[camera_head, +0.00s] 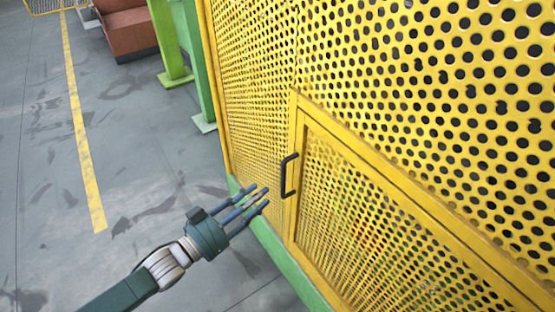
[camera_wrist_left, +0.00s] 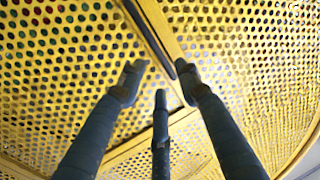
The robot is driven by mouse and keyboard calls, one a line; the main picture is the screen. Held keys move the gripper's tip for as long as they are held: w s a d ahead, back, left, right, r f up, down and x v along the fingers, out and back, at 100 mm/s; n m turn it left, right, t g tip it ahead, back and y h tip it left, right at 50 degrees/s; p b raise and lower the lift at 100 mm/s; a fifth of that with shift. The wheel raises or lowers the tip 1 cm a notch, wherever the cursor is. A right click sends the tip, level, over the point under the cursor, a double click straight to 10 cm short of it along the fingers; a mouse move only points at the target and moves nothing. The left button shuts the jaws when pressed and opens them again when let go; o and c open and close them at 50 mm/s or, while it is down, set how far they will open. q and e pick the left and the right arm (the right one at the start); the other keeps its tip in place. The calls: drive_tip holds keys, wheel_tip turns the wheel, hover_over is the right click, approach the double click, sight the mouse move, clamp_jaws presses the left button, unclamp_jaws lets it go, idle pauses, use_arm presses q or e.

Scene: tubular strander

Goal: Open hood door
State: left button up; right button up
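The hood door (camera_head: 360,225) is a yellow perforated panel in a yellow frame, low in the yellow hood wall, and looks closed. Its black C-shaped handle (camera_head: 289,176) sits upright near the door's left edge. My left gripper (camera_head: 258,197) has three dark blue-grey fingers, spread apart and empty, left of and slightly below the handle in the head view, apparently not touching it. In the left wrist view the fingers (camera_wrist_left: 158,80) point at the yellow panel and its frame seam. A dark bar (camera_wrist_left: 147,35), probably the handle, runs diagonally ahead of the fingertips. My right gripper is not in view.
The perforated hood wall (camera_head: 430,60) rises above and around the door. A green base rail (camera_head: 285,262) runs along its foot. Green posts (camera_head: 195,70) and a brown block (camera_head: 128,28) stand behind. The grey floor (camera_head: 130,150) with a yellow line (camera_head: 82,135) is clear at left.

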sight(284, 176)
use_arm(q)
drive_tip(key=x, duration=0.4)
drive_tip(key=p+x, duration=0.1)
drive_tip(key=x, duration=0.4)
drive_tip(key=shift+s+d+r, duration=0.1)
drive_tip(key=shift+r, duration=0.1)
drive_tip(key=shift+x, duration=0.75)
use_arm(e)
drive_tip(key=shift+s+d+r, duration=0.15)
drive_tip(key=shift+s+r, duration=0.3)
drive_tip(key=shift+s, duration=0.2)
use_arm(q)
drive_tip(key=shift+c, duration=0.3)
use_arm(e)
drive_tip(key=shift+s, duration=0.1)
use_arm(q)
clamp_jaws()
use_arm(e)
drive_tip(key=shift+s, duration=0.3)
